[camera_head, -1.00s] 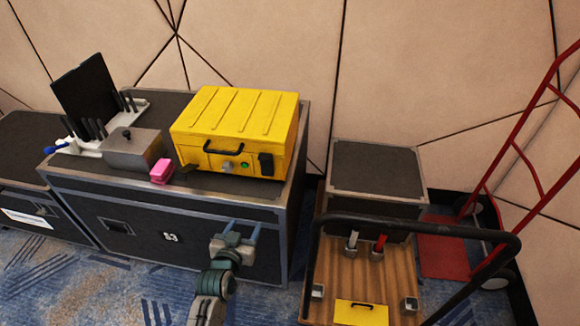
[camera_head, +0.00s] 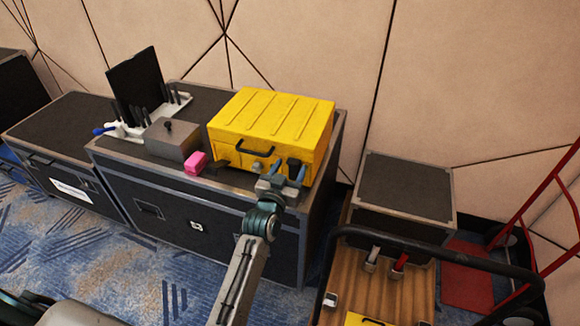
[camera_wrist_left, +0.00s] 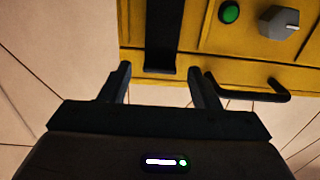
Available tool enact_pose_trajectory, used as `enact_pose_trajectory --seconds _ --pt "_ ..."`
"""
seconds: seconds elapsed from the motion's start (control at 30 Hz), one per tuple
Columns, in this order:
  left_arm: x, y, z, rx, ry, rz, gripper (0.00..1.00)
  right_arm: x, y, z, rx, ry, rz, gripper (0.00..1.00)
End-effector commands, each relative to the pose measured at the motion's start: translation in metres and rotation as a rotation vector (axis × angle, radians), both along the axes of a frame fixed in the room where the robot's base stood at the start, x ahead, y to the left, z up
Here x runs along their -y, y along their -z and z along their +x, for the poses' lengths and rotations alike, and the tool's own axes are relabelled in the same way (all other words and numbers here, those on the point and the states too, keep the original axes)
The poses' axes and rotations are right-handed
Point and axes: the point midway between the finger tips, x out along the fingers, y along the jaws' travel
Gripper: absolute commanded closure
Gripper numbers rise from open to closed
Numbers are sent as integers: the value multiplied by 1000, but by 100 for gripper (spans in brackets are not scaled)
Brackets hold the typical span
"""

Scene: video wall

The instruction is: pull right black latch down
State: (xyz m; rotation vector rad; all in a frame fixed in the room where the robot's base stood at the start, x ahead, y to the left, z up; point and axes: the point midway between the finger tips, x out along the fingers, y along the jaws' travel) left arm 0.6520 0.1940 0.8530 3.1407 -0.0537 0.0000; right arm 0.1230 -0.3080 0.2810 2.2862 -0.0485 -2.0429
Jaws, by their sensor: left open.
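The yellow case (camera_head: 272,117) sits on a black flight case, its front facing me. The right black latch (camera_head: 294,168) is on the right of its front, partly behind my left gripper (camera_head: 288,173). In the left wrist view the latch (camera_wrist_left: 160,38) hangs on the yellow front (camera_wrist_left: 195,45) and its end lies between the open fingers (camera_wrist_left: 160,70) of my left gripper. I see no clear contact. A green button (camera_wrist_left: 229,12), a grey knob (camera_wrist_left: 279,22) and the black carry handle (camera_wrist_left: 262,94) also show there. My right gripper is not in view.
The flight case (camera_head: 165,215) also holds a pink block (camera_head: 196,162), a grey metal box (camera_head: 172,140) and a white rack (camera_head: 125,130). A cart with a dark handlebar (camera_head: 430,247) stands at the right, near a red hand truck (camera_head: 468,275).

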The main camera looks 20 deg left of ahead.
Motion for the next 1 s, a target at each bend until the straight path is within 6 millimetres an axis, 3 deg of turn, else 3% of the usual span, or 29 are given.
enact_pose_trajectory --seconds 0.37,0.6,0.67,1.0 --pt "0 0 7 0 0 0 44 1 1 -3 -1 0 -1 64" --pt "0 0 7 0 0 0 91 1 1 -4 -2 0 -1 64" --pt "0 1 6 0 0 0 100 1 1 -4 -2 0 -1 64" --pt "-4 3 7 10 -1 2 100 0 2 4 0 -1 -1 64"
